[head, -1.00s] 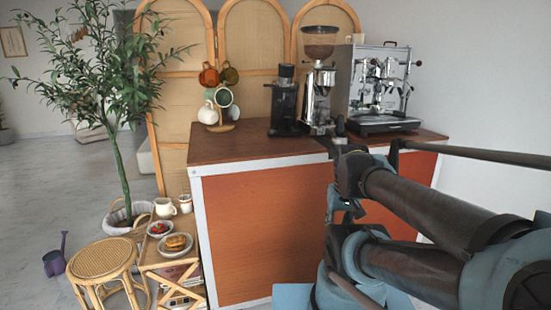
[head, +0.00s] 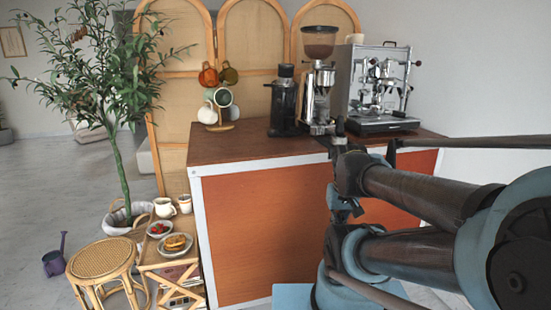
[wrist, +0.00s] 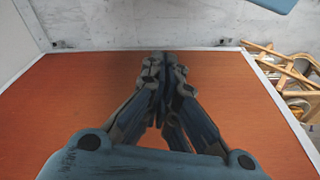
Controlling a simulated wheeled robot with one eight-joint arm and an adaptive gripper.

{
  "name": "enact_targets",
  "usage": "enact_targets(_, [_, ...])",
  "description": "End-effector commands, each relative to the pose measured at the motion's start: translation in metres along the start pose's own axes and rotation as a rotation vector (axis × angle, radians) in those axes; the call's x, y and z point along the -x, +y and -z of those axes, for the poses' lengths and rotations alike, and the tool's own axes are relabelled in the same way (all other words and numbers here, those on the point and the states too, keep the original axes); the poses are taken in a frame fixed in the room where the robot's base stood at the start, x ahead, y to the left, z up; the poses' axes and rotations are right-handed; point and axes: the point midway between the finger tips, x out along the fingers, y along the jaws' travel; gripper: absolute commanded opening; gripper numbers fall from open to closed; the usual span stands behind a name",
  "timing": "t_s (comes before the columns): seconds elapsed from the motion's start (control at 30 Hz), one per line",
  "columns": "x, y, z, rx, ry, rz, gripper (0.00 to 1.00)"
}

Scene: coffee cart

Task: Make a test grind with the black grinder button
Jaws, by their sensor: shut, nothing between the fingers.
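A tall silver grinder (head: 318,92) with a brown bean hopper (head: 320,42) stands on the cart's wooden top. A slim black grinder (head: 283,106) stands just left of it. The black button is too small to make out. My gripper (wrist: 163,58) is shut and empty in the wrist view, in front of the cart's orange front panel (wrist: 60,100); I cannot tell whether it touches the panel. In the head view my arm reaches in from the right, and its fingertips cannot be picked out. The gripper is well apart from both grinders.
A silver espresso machine (head: 382,92) stands at the right of the cart top (head: 235,146). A mug rack with several mugs (head: 222,96) stands at its left end. A side table with plates (head: 174,246) and a rattan stool (head: 100,258) stand left of the cart.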

Motion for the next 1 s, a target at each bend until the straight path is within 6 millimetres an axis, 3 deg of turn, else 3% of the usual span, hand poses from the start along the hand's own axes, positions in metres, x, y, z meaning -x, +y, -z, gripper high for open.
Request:
enact_targets(0.47, [0.0, 0.0, 0.0, 0.0, 0.0, 0.0, 0.0])
enact_targets(0.57, [0.009, 0.0, -0.004, 0.005, 0.016, -0.002, 0.0])
enact_targets(0.77, [0.03, 0.001, 0.029, 0.045, 0.046, -0.023, 0.0])
enact_targets(1.0, [0.069, -0.002, 0.096, 0.127, 0.11, -0.062, 0.0])
